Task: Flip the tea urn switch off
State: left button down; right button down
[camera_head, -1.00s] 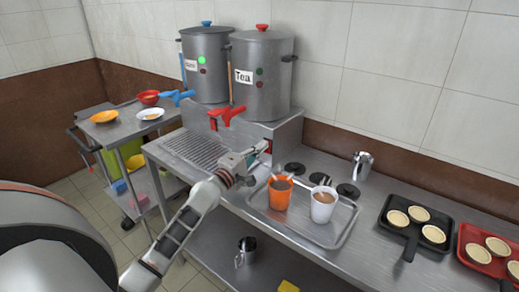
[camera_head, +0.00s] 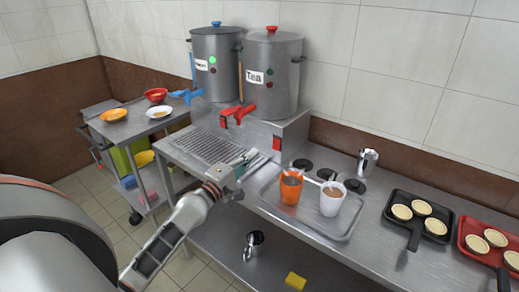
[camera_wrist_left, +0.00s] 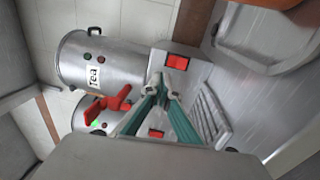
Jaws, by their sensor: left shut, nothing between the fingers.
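The tea urn (camera_head: 270,75) is the steel pot with a red lid knob, a "Tea" label and a red tap (camera_head: 238,113). Its two small lamps look dark. A red rocker switch (camera_head: 276,143) sits on the front of the steel stand below it; it shows unobstructed in the left wrist view (camera_wrist_left: 177,62). My left gripper (camera_head: 250,158) is shut and empty, in front of the stand, a little left of and below this switch and apart from it. In the left wrist view its teal fingers (camera_wrist_left: 166,88) point toward the switch. My right gripper is in neither view.
A second urn (camera_head: 214,65) with a blue knob and lit green lamp stands left; another red switch (camera_head: 222,121) is below it. A tray (camera_head: 338,236) with orange and white cups lies close right of my gripper. Black and red pans (camera_head: 415,238) stand farther right.

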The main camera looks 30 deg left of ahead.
pick_arm(q)
jog(key=s, duration=0.3)
jog(key=shift+a+r, duration=0.15)
jog(key=shift+r, duration=0.05)
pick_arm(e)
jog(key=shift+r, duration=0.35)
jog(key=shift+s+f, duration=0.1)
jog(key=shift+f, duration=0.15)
pick_arm(q)
jog(key=shift+s+f, duration=0.1)
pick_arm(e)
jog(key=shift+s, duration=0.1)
